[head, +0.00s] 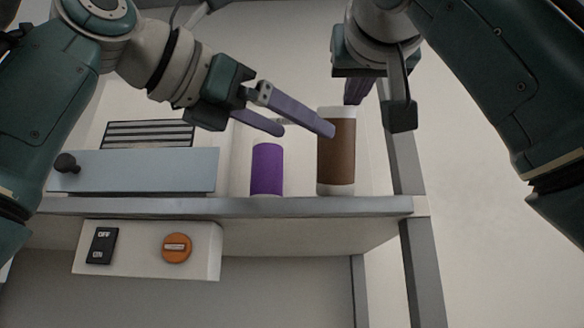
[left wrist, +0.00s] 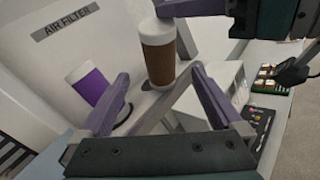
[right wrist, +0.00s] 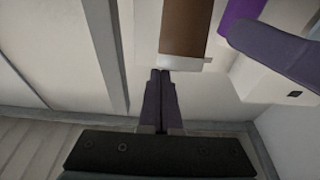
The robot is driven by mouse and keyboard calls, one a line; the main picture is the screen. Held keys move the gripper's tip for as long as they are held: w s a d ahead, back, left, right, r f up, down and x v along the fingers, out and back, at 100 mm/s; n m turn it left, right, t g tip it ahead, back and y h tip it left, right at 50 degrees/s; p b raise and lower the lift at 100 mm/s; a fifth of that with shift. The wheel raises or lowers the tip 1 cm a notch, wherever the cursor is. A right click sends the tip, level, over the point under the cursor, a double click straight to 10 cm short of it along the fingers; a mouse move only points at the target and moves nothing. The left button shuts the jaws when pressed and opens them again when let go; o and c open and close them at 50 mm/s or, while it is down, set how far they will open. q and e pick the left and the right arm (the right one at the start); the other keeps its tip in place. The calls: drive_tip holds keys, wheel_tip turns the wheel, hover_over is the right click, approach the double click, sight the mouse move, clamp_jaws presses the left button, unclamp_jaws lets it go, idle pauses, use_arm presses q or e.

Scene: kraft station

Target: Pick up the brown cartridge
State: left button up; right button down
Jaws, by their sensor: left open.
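The brown cartridge (head: 338,150), with white ends, stands upright on the station's ledge. It also shows in the left wrist view (left wrist: 158,62) and in part in the right wrist view (right wrist: 186,30). My left gripper (head: 305,131) is open. In the head view one of its fingers overlaps the cartridge's left edge; in the left wrist view (left wrist: 160,90) the cartridge stands beyond the gap between the fingers, which is empty. My right gripper (head: 354,90) is by the cartridge's white top. In the right wrist view its fingers (right wrist: 160,74) are together with nothing visible between them.
A purple cartridge (head: 267,170) stands just left of the brown one. A blue-grey panel with a dark knob (head: 66,163) is further left. Below the ledge (head: 300,207) are an off/on switch (head: 103,246) and an orange dial (head: 176,248). A grey post rises at the right.

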drive_tip(key=shift+w+f, duration=0.15)
drive_tip(key=shift+f, duration=0.05)
use_arm(q)
hover_over(349, 197)
drive_tip(key=shift+w+d, duration=0.15)
drive_tip(key=shift+w, duration=0.1)
idle(0.4)
clamp_jaws()
drive_tip(key=shift+f, duration=0.1)
use_arm(e)
drive_tip(key=shift+r, duration=0.7)
idle(0.4)
drive_tip(key=v, duration=0.7)
drive_tip(key=shift+s, duration=0.35)
drive_tip(key=shift+f, duration=0.1)
